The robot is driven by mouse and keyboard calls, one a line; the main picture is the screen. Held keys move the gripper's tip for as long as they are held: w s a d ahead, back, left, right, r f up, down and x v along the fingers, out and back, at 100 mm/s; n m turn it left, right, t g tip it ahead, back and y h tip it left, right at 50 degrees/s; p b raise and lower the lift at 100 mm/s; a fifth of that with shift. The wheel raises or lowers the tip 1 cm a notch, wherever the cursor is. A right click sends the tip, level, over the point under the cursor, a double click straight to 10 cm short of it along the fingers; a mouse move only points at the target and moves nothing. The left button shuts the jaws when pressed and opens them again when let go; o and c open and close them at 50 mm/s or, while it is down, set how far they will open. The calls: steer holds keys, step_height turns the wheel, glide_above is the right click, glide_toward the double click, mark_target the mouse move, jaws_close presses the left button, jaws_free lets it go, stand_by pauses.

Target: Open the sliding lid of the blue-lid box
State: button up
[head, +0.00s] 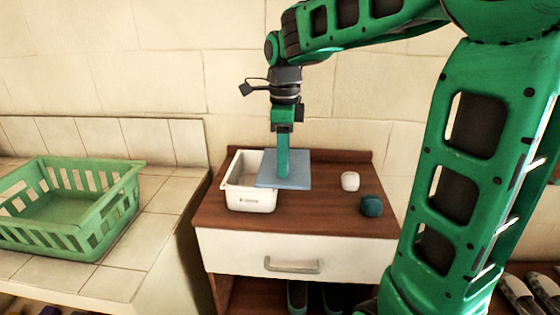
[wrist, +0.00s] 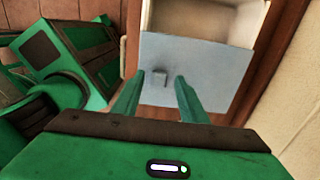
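The white box (head: 249,200) stands on the wooden cabinet top, its left part uncovered and its inside showing. Its flat blue lid (head: 297,172) is slid to the right and sticks out past the box's right side. In the wrist view the lid (wrist: 210,62) covers the nearer part and the open inside (wrist: 205,20) shows beyond it. A small grey knob (wrist: 160,76) stands on the lid. My gripper (head: 283,175) points down over the lid. In the wrist view its two fingers are apart, with the knob seen between their tips. Contact with the knob cannot be told.
A white round item (head: 350,181) and a dark teal ball (head: 371,206) lie on the cabinet top (head: 325,216), right of the lid. A green basket (head: 75,215) stands on the tiled counter at left. A drawer with a handle (head: 292,265) is below.

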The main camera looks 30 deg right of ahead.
steer(key=shift+f, duration=0.25)
jaws_close()
steer(key=shift+s+d, duration=0.45)
steer(key=shift+d, duration=0.2)
jaws_free()
step_height(320, 180, up, 11)
steer(key=shift+w+f, duration=0.1)
steer(key=shift+f, duration=0.05)
stand_by(0.5)
